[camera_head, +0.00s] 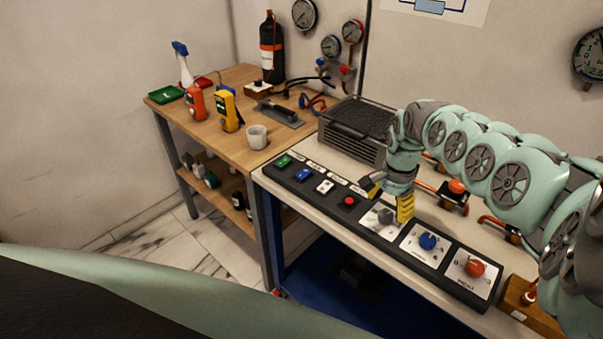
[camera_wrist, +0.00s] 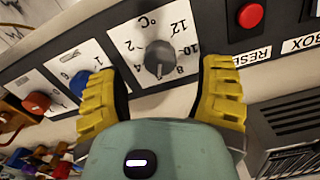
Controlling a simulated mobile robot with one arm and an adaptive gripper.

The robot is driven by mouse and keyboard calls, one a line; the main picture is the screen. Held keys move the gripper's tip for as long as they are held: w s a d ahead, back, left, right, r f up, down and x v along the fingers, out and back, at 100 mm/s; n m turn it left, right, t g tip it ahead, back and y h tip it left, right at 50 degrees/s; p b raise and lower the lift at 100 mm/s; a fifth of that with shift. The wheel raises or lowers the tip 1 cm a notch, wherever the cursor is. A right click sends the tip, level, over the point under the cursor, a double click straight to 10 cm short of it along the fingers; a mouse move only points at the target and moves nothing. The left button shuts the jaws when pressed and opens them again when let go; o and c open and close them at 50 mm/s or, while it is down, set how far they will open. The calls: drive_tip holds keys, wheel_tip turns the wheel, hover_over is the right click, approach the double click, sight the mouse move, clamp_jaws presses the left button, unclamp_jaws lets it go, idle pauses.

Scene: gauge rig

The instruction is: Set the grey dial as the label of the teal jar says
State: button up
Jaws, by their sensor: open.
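The grey dial (camera_head: 386,216) sits on a white plate on the dark control panel, just below my gripper (camera_head: 388,203). In the wrist view the grey dial (camera_wrist: 159,55) shows upside down on a scale marked °C with numbers from 2 to 12. Its white pointer line is near the 6 position. My gripper (camera_wrist: 160,72) is open, with one yellow finger on each side of the dial and visible gaps between. I cannot tell how far above the plate the fingertips are.
The blue dial (camera_head: 428,241) and the orange-red dial (camera_head: 474,267) are to the right on the panel. A red button (camera_head: 349,201) is to the left of the grey dial. A dark ribbed box (camera_head: 355,128) stands behind. A white mug (camera_head: 257,137) stands on the wooden table.

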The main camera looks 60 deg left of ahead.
sight(386, 214)
wheel_tip(386, 214, up, 8)
drive_tip(key=shift+r, duration=0.15)
idle(0.3)
idle(0.3)
